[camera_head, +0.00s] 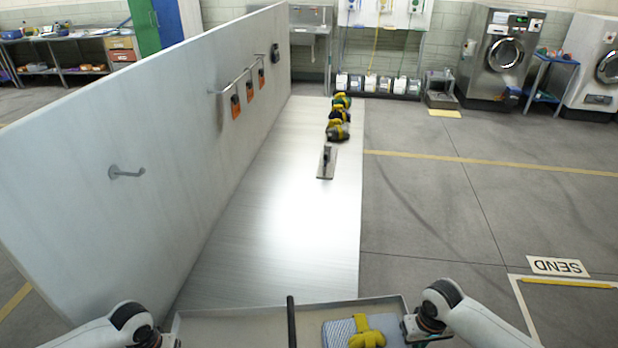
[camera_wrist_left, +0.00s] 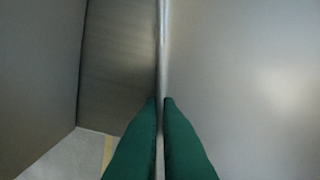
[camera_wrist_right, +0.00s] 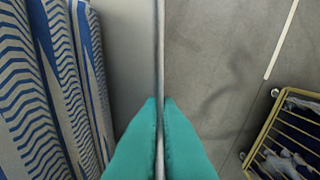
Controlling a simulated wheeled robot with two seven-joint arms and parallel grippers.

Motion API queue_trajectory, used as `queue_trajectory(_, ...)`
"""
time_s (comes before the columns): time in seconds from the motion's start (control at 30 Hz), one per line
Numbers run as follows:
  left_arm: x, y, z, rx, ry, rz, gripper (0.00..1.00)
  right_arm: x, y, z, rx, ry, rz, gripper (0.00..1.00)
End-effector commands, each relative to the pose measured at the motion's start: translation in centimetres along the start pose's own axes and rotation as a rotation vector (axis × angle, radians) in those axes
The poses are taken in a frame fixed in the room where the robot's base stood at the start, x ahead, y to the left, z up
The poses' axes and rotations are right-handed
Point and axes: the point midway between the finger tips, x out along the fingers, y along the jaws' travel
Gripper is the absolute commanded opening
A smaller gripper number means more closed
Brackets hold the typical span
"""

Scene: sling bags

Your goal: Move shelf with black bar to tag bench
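The grey shelf (camera_head: 235,328) with the upright black bar (camera_head: 291,322) is at the bottom of the head view. A blue-striped cloth and a yellow bundle (camera_head: 367,333) lie at its right. My left gripper (camera_wrist_left: 160,102) has its green fingers closed on both sides of a thin shelf wall. My right gripper (camera_wrist_right: 160,102) is closed the same way on the opposite wall, beside the striped cloth (camera_wrist_right: 62,80). In the head view the fingers are hard to make out. A long metal bench (camera_head: 285,215) stretches ahead; orange tags (camera_head: 250,91) hang on the panel beside it.
A tall grey panel (camera_head: 100,130) with hooks borders the bench on the left. A small stand (camera_head: 326,163) and yellow-dark bundles (camera_head: 338,131) are on its far part; its near part is bare. Open floor lies right, with a SEND sign (camera_head: 557,266). A yellow wire cart (camera_wrist_right: 280,125) is near my right gripper.

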Motion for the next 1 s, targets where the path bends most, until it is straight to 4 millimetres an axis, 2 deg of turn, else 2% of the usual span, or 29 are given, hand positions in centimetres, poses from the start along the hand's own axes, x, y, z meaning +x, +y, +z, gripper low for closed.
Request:
queue_trajectory(0.03, 0.1, 0.2, 0.0, -0.002, 0.000, 0.004, 0.08, 0.1, -0.2, 0.0, 0.002, 0.000, -0.004, 0.08)
queue_trajectory(0.13, 0.0, 0.2, 0.0, -0.002, 0.001, 0.003, 0.25, 0.0, -0.1, 0.0, 0.001, 0.000, -0.003, 0.25)
queue_trajectory(0.4, 0.0, 0.1, 0.0, -0.001, 0.000, 0.001, 0.25, 0.0, 0.0, 0.0, 0.000, 0.000, -0.001, 0.25)
queue_trajectory(0.53, -0.8, 0.1, 0.1, -0.001, -0.002, 0.000, 0.25, 0.0, 0.0, 0.0, 0.000, 0.000, -0.001, 0.25)
queue_trajectory(0.67, -3.0, 0.1, 0.1, 0.001, -0.004, 0.001, 0.25, 0.0, 0.0, 0.0, 0.000, 0.000, 0.000, 0.25)
queue_trajectory(1.0, -9.9, 0.1, 0.1, -0.001, -0.003, 0.002, 0.25, 0.0, 0.0, 0.0, 0.000, 0.000, 0.000, 0.25)
